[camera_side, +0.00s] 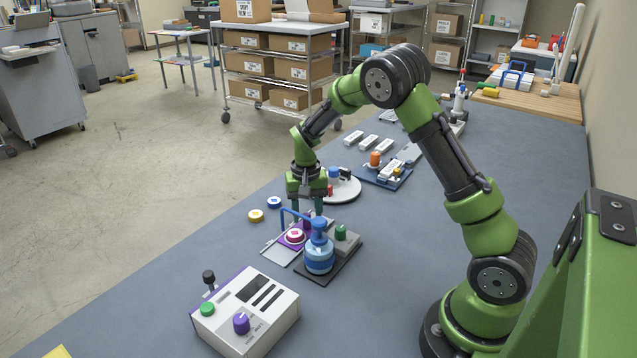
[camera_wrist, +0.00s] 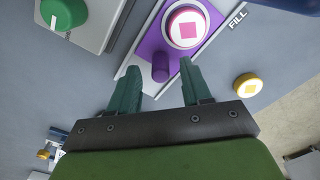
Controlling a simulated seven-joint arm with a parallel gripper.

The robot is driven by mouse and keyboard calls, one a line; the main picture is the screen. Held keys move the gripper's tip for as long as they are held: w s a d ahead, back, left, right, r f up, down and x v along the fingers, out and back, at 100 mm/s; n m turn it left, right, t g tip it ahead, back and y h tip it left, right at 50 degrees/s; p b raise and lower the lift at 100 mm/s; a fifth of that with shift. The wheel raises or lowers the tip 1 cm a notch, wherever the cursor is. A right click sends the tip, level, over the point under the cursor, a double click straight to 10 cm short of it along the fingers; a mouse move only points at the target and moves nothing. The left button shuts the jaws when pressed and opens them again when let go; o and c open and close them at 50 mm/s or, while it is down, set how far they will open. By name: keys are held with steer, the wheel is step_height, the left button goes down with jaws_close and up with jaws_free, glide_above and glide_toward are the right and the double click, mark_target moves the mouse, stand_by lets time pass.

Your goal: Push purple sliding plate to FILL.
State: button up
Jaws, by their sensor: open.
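The purple sliding plate (camera_wrist: 150,45) lies in a pale metal track (camera_side: 281,253). It carries an upright purple knob (camera_wrist: 160,66) and a round red-and-white piece with a pink square (camera_wrist: 186,27). In the side view the purple plate (camera_side: 283,242) is partly hidden by the round piece and a blue handle. The FILL label (camera_wrist: 238,20) is printed beside the track, near the round piece. My gripper (camera_wrist: 159,68) is open, pointing down, with the purple knob appearing between its fingertips. Contact with the knob cannot be told. The gripper also shows in the side view (camera_side: 307,212).
A blue bottle-like part (camera_side: 319,257) and a green knob (camera_side: 340,232) stand close to the track. A yellow disc (camera_side: 256,215) and a blue disc (camera_side: 274,202) lie left of it. A control box (camera_side: 247,312) stands in front. A white turntable (camera_side: 346,190) is behind.

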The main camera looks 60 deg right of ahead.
step_height(320, 180, up, 15)
steer(key=shift+r, duration=0.2)
stand_by(0.3)
step_height(320, 180, down, 17)
steer(key=m, duration=0.3)
steer(key=shift+f+m, duration=0.1)
steer(key=shift+m, duration=0.2)
jaws_close()
stand_by(0.4)
